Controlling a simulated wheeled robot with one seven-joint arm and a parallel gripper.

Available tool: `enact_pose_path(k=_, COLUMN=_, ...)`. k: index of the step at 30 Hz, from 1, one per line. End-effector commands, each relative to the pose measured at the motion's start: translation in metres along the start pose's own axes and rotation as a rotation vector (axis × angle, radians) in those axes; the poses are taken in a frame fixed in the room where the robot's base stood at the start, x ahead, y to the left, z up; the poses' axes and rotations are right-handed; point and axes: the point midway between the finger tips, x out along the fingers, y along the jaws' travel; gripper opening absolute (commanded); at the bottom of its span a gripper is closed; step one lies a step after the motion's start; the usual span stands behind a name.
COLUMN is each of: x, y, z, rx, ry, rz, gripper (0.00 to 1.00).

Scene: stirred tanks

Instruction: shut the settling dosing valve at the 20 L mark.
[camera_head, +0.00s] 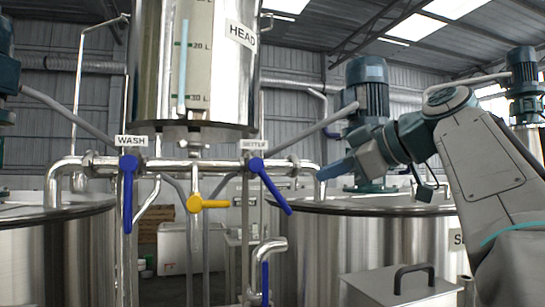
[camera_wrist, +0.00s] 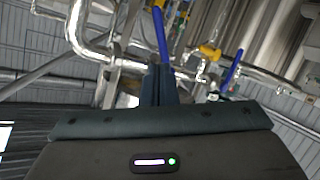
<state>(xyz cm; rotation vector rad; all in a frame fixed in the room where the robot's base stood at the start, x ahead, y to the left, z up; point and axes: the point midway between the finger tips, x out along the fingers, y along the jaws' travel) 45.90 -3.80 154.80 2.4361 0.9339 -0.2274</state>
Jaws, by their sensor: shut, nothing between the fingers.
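The settling valve, under a partly blurred label reading like "SETTLE" (camera_head: 254,145), has a blue handle (camera_head: 270,186) slanting down to the right from the pipe. The head tank (camera_head: 230,75) above carries a sight gauge (camera_head: 200,60) with 20 L and 30 L marks, numbers growing downward. Its blue column (camera_head: 183,65) tops out above the 20 L mark. My gripper (camera_head: 322,175) is shut and empty, to the right of the settling handle and apart from it. In the wrist view my shut fingers (camera_wrist: 160,84) point toward pipes and two blue handles; which is which I cannot tell.
A WASH valve (camera_head: 128,190) with its blue handle hanging down is at left. A yellow handle (camera_head: 208,203) lies level between the two. A lower blue handle (camera_head: 265,280) hangs below. Steel tanks (camera_head: 60,250) (camera_head: 360,250) stand either side; a lidded box (camera_head: 400,287) is in front.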

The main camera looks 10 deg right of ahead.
Motion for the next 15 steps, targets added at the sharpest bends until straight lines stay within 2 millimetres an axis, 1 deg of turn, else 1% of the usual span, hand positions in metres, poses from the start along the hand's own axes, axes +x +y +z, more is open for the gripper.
enact_pose_path(k=1, x=-0.004, y=0.005, z=-0.004, rx=0.073, ry=-0.001, rz=0.002, gripper=0.00)
enact_pose_path(k=4, x=-0.009, y=0.013, z=-0.005, rx=0.286, ry=-0.001, rz=0.002, gripper=0.00)
enact_pose_path(k=12, x=-0.022, y=0.032, z=-0.002, rx=0.951, ry=-0.001, rz=0.001, gripper=0.00)
enact_pose_path(k=15, x=-0.025, y=0.037, z=0.000, rx=1.161, ry=0.000, rz=0.002, gripper=0.00)
